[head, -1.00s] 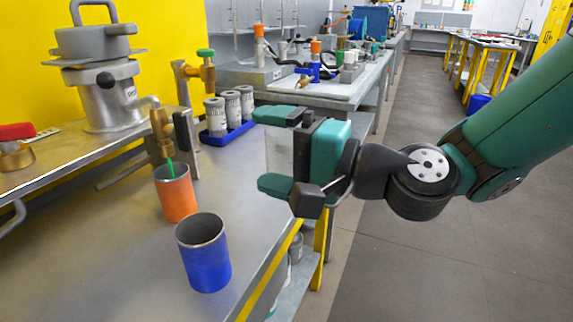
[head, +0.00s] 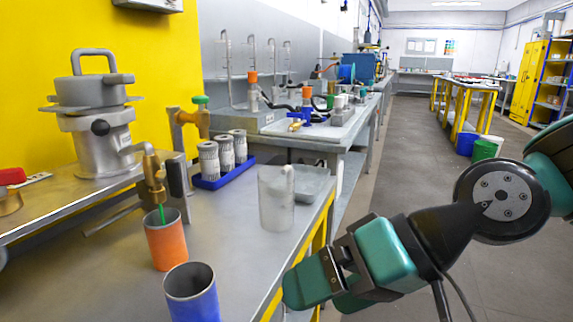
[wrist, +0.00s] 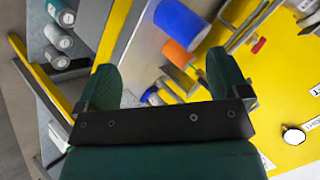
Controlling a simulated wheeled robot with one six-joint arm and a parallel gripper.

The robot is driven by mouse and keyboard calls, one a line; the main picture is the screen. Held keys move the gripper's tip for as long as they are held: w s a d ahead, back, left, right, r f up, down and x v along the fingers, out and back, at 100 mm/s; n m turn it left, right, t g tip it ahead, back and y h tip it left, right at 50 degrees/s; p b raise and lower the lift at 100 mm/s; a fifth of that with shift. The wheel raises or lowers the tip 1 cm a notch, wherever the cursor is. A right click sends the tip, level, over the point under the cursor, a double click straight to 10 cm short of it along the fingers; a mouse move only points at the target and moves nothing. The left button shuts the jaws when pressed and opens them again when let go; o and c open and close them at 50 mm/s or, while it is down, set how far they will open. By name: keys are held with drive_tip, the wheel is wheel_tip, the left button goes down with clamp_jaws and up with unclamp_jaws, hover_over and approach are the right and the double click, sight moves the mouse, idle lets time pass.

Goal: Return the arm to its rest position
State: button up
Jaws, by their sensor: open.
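My gripper (head: 318,288) hangs at the lower right of the head view, at the front edge of the metal bench (head: 240,262). Its two green fingers are apart and hold nothing. In the wrist view my gripper (wrist: 160,65) also shows open, with the blue cup (wrist: 180,20) and the orange cup (wrist: 178,53) beyond the fingers. A clear beaker (head: 276,205) stands upright on the bench, apart from my gripper. My arm reaches in from the right edge of the head view.
The orange cup (head: 166,243) stands under a brass tap (head: 153,175); the blue cup (head: 192,295) is nearer. A blue tray (head: 222,178) holds grey cylinders. Free aisle floor (head: 405,170) lies right of the benches.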

drive_tip(key=s+d+f+n+g+h+p, duration=0.15)
drive_tip(key=s+d+h, duration=0.4)
drive_tip(key=d, duration=0.55)
wheel_tip(320, 180, up, 22)
drive_tip(key=p, duration=2)
drive_tip(key=shift+w+a+f+p, duration=0.25)
drive_tip(key=shift+w+a+p, duration=0.05)
drive_tip(key=shift+w+p, duration=0.1)
drive_tip(key=shift+n+t+h, duration=0.25)
